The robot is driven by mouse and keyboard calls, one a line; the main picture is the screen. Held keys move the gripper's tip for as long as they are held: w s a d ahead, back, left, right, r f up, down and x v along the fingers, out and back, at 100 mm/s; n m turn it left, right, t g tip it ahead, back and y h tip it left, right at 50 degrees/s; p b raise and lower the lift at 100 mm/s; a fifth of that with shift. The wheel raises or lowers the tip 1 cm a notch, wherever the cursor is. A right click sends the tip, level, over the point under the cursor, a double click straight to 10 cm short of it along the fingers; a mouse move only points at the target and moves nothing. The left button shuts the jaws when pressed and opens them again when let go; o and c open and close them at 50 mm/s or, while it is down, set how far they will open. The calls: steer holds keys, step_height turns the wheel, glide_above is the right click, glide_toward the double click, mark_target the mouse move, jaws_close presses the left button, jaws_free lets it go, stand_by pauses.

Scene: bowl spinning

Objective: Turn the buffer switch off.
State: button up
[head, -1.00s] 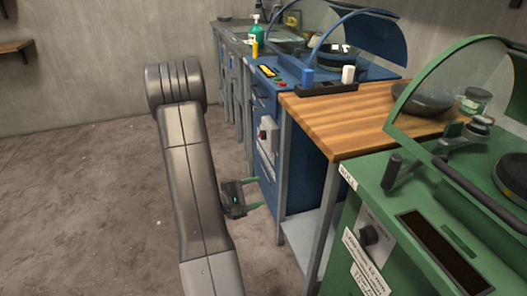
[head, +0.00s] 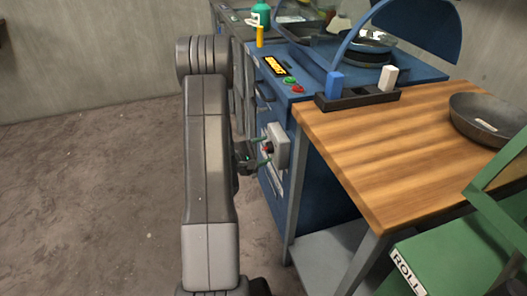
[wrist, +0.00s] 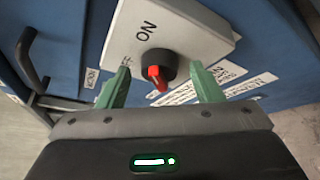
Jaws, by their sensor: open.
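The switch is a dark round knob with a red grip (wrist: 157,72) on a pale box (wrist: 185,25), fixed to the front of the blue cabinet. The box also shows in the head view (head: 282,150).
A dark cabinet handle (wrist: 27,60) stands out at left in the wrist view. A wooden-topped table (head: 390,150) with a bowl (head: 488,118) stands right of the blue cabinet (head: 330,200). Open floor (head: 90,200) lies to the left.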

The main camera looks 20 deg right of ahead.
steer(key=shift+w+d, duration=0.1)
steer(key=shift+d, duration=0.15)
steer(key=c, duration=1)
steer(key=shift+o, duration=0.2)
